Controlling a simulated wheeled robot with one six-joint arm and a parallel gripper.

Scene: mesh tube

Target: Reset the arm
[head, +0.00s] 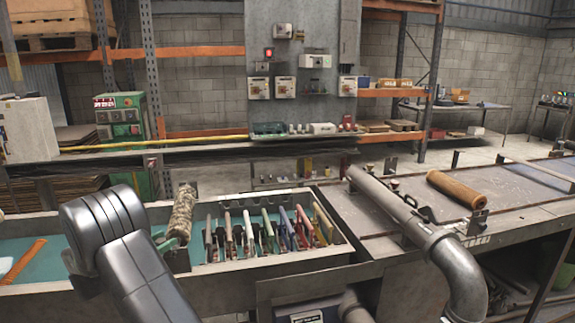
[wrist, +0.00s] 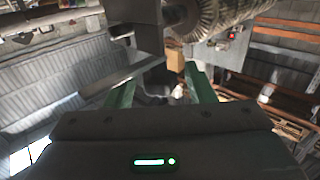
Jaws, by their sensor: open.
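My gripper (wrist: 160,88) shows in the wrist view with its two green fingers apart and nothing visible between them. In the head view my dark arm rises at the left front, and the gripper is mostly hidden behind it. A rough, mottled mesh tube (head: 183,213) stands upright just right of my arm in the head view. A ribbed grey cylinder (wrist: 220,14), perhaps the same tube, shows beyond the fingers at the top of the wrist view. I cannot tell whether anything touches it.
A tray of several upright coloured pieces (head: 318,253) lies right of my arm. A grey pipe (head: 400,215) bends over the right bench, with a brown roll (head: 458,189) behind it. An orange piece (head: 24,260) lies on the teal surface at far left. A control panel (head: 300,75) stands behind.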

